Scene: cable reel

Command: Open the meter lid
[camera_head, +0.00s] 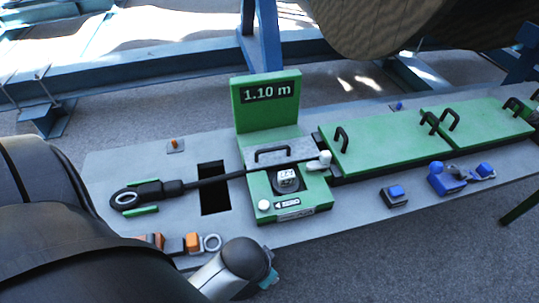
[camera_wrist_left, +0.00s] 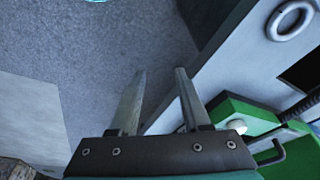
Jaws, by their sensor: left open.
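The green meter (camera_head: 264,208) stands on the grey bench, with an upright display reading 1.10 m (camera_head: 268,92). Its grey lid plate (camera_head: 255,160) with a black handle (camera_head: 272,150) appears to lie flat behind the round dial (camera_head: 287,180). A black cable runs across the meter. In the left wrist view the meter's green body (camera_wrist_left: 225,105), white knob (camera_wrist_left: 237,126) and a black handle (camera_wrist_left: 278,150) show at lower right. My left gripper (camera_wrist_left: 160,75) is open and empty, apart from the meter, over the bench's front edge. In the head view its fingers are hidden. My right gripper is not in view.
Two green covers (camera_head: 375,145) (camera_head: 480,118) with black handles line the bench on the right. Blue parts (camera_head: 447,180) sit in front of them.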

